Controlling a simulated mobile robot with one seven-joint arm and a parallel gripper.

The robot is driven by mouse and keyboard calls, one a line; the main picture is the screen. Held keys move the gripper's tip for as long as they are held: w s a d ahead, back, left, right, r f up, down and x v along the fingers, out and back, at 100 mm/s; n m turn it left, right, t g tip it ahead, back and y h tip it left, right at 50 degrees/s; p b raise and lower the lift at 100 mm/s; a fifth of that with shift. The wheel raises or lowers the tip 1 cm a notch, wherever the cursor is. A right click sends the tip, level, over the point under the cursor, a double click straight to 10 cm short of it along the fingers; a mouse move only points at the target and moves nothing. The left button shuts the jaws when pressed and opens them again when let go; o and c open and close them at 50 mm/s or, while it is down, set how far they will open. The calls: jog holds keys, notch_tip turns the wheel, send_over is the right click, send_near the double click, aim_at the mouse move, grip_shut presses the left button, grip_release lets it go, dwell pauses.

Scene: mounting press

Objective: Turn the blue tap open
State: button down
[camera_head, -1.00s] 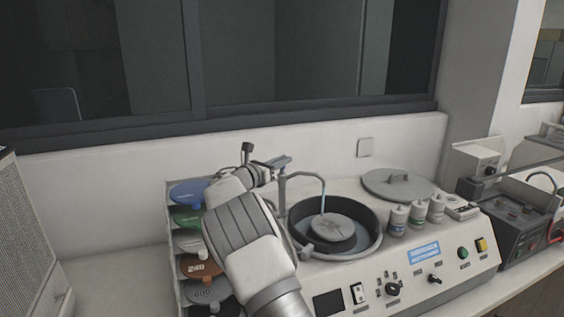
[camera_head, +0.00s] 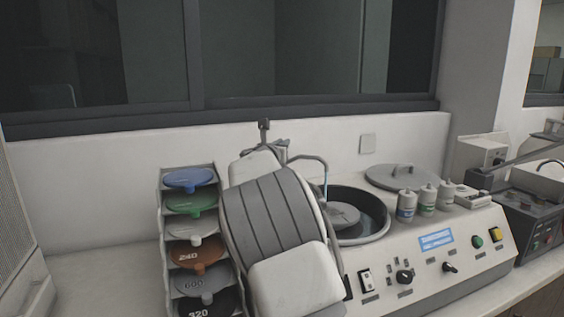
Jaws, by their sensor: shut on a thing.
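The tap's curved spout (camera_head: 312,159) rises behind my arm and bends over the round dark bowl (camera_head: 375,222) of the grinding machine. A thin pale-blue streak, like water, hangs below its end. My gripper (camera_head: 279,147) is at the tap's base, small and mostly hidden behind my own wrist and forearm. It is shut on what seems to be the tap's handle. The handle's blue colour and its exact angle cannot be made out.
A rack of coloured discs (camera_head: 190,180) stands close left of my arm. A grey lid (camera_head: 402,177) and several small bottles (camera_head: 427,198) sit on the machine's right. The control panel (camera_head: 435,240) faces front. The wall (camera_head: 100,185) is close behind.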

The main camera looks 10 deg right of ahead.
jog(key=shift+d+f+n+t+y+b, duration=0.2)
jog(key=shift+n+y+b, duration=0.5)
jog(key=shift+b, duration=1.1)
jog(key=shift+a+f+n+t+y+b, duration=0.1)
jog(key=shift+n+t+y+b, duration=0.25)
jog(key=shift+y+b, duration=1.05)
jog(key=shift+d+f+n+t+y+b, duration=0.15)
jog(key=shift+n+y+b, duration=0.4)
jog(key=shift+b, duration=1.65)
jog(key=n+y+b, duration=0.1)
jog(key=y+b, duration=0.1)
jog(key=b, duration=0.1)
jog(key=shift+a+r+n, duration=0.2)
jog(key=shift+n, duration=0.2)
jog(key=n+y+b, duration=0.1)
jog(key=y+b, duration=0.1)
jog(key=y, duration=0.1)
jog(key=shift+r+n, duration=0.15)
jog(key=shift+n, duration=0.15)
jog(key=shift+r+n+y+b, duration=0.15)
jog(key=shift+n+y+b, duration=0.25)
jog(key=shift+y, duration=0.15)
jog(key=c, duration=0.9)
grip_release()
